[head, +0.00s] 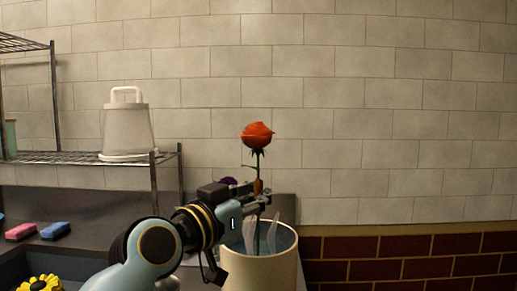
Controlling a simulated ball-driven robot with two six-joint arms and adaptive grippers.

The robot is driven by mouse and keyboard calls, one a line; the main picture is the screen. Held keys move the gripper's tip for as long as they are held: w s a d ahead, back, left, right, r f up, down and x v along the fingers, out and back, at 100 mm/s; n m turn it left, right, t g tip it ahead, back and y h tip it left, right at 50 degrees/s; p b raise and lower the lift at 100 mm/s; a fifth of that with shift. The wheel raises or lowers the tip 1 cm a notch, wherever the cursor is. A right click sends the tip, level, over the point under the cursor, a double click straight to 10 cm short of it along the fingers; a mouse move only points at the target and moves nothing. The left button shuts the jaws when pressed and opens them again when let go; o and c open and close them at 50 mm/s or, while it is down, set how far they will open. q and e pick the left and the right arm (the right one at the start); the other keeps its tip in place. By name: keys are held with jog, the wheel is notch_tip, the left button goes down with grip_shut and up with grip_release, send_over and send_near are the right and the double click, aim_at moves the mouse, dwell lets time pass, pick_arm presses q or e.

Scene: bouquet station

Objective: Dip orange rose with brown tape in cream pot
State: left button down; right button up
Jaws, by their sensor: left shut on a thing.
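The orange rose (257,135) stands upright, its bloom high against the tiled wall. Brown tape (258,187) shows around its green stem just above the jaws. My left gripper (262,203) is shut on the stem, coming in from the left. Pale upright shapes and a bluish surface show inside the pot. My right gripper is not in view.
A wire shelf (78,157) at left bears a white lidded container (127,128). A pink sponge (20,231), a blue sponge (55,230) and a yellow flower (41,283) lie at lower left. The space right of the pot looks clear.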

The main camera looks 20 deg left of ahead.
aim_at(248, 132)
pick_arm(q)
jog(key=shift+r+p, duration=5)
jog(key=shift+r, duration=0.8)
